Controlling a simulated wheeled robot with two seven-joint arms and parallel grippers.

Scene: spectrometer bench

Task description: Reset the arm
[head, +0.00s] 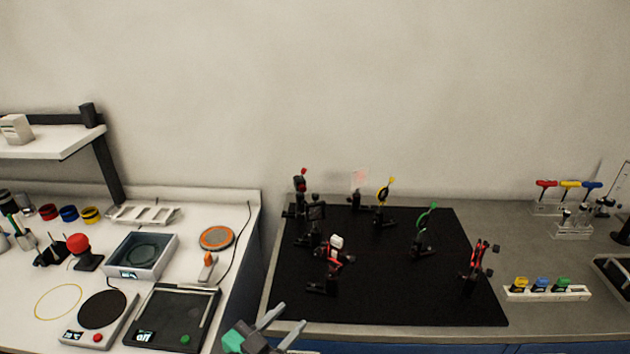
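My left gripper (281,328) shows at the bottom of the head view, near the front edge between the white bench and the grey bench. Its two grey fingers are spread apart with nothing visible between them. A green part shows on its body. The rest of the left arm is cut off by the lower picture edge. My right gripper is not in the picture.
A black breadboard (385,300) carries several optical mounts on the grey bench (560,325). A white rack (547,293) with coloured pieces stands right of it. The white bench (50,275) at left holds a hotplate (103,310), a dark-topped device (172,317) and a shelf (50,141).

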